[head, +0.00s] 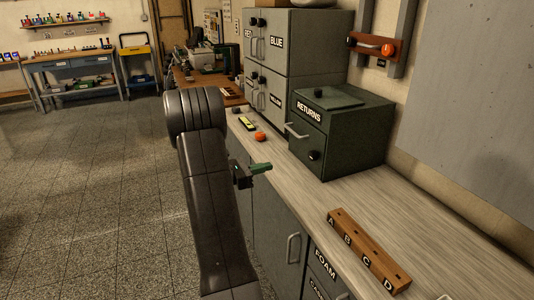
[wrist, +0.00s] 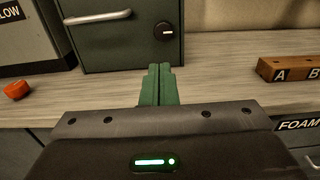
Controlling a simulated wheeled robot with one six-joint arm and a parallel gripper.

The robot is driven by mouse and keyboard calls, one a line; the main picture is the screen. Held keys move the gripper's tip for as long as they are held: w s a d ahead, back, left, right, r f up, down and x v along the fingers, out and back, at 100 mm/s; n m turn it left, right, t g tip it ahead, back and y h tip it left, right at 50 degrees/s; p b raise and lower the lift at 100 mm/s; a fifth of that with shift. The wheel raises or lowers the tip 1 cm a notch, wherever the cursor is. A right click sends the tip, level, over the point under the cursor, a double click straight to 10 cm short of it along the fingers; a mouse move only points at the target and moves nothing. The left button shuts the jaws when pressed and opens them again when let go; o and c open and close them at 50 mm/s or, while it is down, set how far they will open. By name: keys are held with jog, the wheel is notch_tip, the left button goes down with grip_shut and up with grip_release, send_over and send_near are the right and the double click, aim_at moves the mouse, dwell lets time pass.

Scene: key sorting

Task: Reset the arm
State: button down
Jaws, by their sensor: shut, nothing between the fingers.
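My gripper (head: 261,168) has green fingers and is at the front edge of the counter in the head view, to the left of the returns box. In the wrist view the two green fingers (wrist: 157,85) are pressed together with nothing between them. They point toward the dark green box labelled RETURNS (head: 341,130), whose front, handle and black knob also show in the wrist view (wrist: 120,45). My fingers are apart from the box.
An orange-red object (head: 260,136) lies on the counter (head: 330,192) left of the returns box. A wooden block marked A to D (head: 368,252) lies to the right. Grey cabinets labelled RED, BLUE and YELLOW (head: 315,45) stand behind. Open tiled floor (head: 90,200) is at left.

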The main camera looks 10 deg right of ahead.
aim_at(309, 156)
dwell(0.3)
jog(key=x, duration=1.4)
jog(key=shift+p, duration=0.35)
jog(key=shift+d+r, duration=0.1)
jog(key=shift+r, duration=0.1)
